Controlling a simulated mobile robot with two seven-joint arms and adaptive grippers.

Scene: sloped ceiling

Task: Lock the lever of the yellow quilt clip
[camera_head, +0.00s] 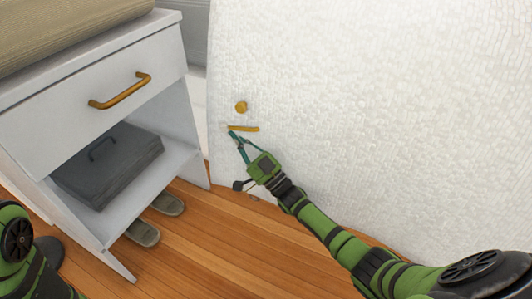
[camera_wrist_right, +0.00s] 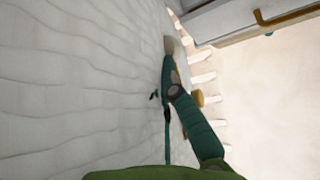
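The yellow quilt clip shows in the head view as a round yellow knob (camera_head: 241,106) and a thin yellow lever bar (camera_head: 246,128) just below it, against the white quilt (camera_head: 380,90). My right gripper (camera_head: 233,134) has its teal fingertips at the left end of the bar; contact cannot be told. Its fingers converge at the tips and look shut, with nothing seen between them. In the right wrist view the gripper (camera_wrist_right: 168,62) lies along the quilt, one finger partly hidden by it. A yellow part (camera_wrist_right: 197,98) shows behind the other finger. My left gripper is out of view.
A white nightstand (camera_head: 95,85) with a brass handle (camera_head: 120,91) stands left of the quilt. A dark grey case (camera_head: 110,165) lies on its lower shelf. Slippers (camera_head: 143,232) lie on the wooden floor (camera_head: 215,245), which is otherwise clear below the quilt.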

